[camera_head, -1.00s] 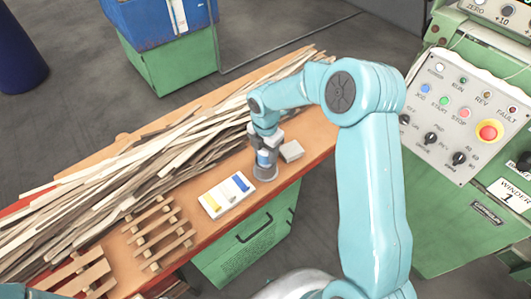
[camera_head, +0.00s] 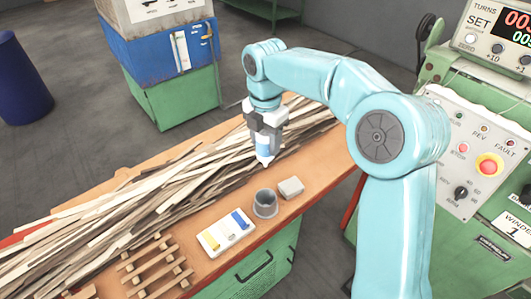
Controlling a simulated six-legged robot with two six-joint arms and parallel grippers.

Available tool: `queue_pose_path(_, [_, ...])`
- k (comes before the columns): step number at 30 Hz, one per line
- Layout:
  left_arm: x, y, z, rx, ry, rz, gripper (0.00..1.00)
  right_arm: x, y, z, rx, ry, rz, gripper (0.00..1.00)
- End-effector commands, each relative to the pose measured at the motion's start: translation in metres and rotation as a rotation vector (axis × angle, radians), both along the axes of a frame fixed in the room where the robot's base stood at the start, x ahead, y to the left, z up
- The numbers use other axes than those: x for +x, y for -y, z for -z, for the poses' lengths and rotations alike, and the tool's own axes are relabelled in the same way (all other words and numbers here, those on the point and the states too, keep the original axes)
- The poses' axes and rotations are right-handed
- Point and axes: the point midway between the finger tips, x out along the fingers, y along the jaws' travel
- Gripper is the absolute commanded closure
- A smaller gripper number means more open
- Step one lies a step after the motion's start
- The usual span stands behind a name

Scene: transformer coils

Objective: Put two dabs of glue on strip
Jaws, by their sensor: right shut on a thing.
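My right gripper (camera_head: 265,128) is shut on a blue and white glue bottle (camera_head: 263,150), which hangs nozzle down above the workbench. Below it a grey cup (camera_head: 265,206) stands on the bench, apart from the bottle's tip. Many long pale wooden strips (camera_head: 130,205) lie in a loose pile along the back of the bench; which one is the task's strip I cannot tell. My left gripper is not in view.
A small grey block (camera_head: 291,187) lies right of the cup. Slatted wooden pieces (camera_head: 155,265) lie at the front left.

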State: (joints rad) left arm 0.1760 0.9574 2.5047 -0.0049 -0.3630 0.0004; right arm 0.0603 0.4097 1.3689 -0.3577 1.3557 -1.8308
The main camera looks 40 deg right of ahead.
Motion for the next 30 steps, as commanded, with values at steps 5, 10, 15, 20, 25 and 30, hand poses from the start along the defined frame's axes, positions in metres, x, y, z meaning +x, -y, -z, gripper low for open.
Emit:
queue_pose_path(5, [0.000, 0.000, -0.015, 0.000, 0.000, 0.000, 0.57, 0.000, 0.000, -0.021, 0.001, 0.002, 0.000, 0.84])
queue_pose_path(10, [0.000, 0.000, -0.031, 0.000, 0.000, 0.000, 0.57, 0.000, 0.000, -0.036, 0.000, 0.001, 0.000, 0.84])
queue_pose_path(15, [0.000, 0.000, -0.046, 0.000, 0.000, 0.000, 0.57, 0.000, 0.000, -0.050, 0.000, 0.001, 0.001, 0.84])
queue_pose_path(20, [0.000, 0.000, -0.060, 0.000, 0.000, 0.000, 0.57, 0.000, 0.000, -0.064, 0.000, 0.001, 0.001, 0.84])
queue_pose_path(25, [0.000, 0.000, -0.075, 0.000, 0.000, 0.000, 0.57, 0.000, 0.000, -0.078, 0.000, 0.001, 0.001, 0.84])
queue_pose_path(30, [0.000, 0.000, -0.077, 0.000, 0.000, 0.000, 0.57, 0.000, 0.000, -0.081, 0.000, 0.000, 0.001, 0.84])
